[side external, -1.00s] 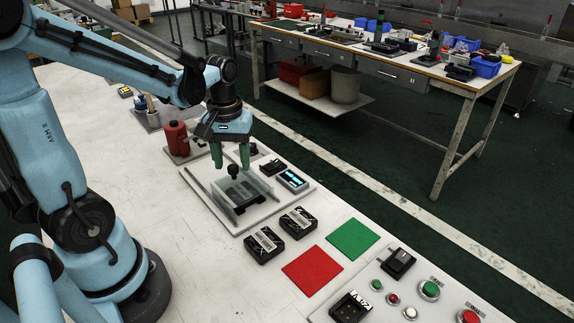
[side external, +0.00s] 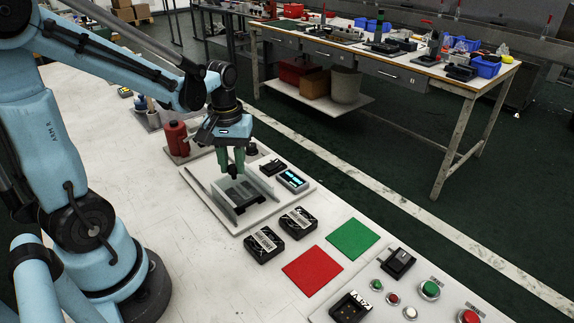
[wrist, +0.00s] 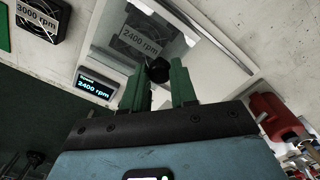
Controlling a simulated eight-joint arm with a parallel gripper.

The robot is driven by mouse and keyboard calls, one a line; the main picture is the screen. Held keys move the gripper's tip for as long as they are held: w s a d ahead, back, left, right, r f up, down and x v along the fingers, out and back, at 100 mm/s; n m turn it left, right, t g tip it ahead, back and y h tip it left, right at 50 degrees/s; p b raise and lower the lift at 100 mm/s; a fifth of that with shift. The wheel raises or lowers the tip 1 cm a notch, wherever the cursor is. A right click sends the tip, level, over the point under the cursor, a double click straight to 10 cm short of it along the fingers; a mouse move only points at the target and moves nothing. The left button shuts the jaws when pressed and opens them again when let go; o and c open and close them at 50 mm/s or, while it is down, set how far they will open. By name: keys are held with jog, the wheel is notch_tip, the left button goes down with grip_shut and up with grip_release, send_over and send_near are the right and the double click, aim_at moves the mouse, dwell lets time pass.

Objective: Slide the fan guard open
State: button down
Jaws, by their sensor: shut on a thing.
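The fan guard (side external: 259,184) is a clear, see-through cover on a pale base plate, standing over a fan labelled 2400 rpm (wrist: 143,40). A round black knob (wrist: 158,71) sits on the guard. My gripper (side external: 232,168) has its green fingers down at the knob. In the wrist view my gripper (wrist: 160,76) is shut on the knob, with a finger on each side of it. The fingers partly hide the knob in the side view. The guard's exact edges are hard to make out.
A speed display (side external: 292,181) reading 2400 rpm is beside the guard. Two loose black fans (side external: 265,245) (side external: 298,222) lie in front, near a red mat (side external: 312,270) and a green mat (side external: 353,239). Bare bench lies to the left.

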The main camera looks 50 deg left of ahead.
jog(key=a, duration=1.3)
jog(key=shift+a, duration=0.1)
jog(key=c, duration=0.9)
grip_release()
notch_tip(320, 180, up, 12)
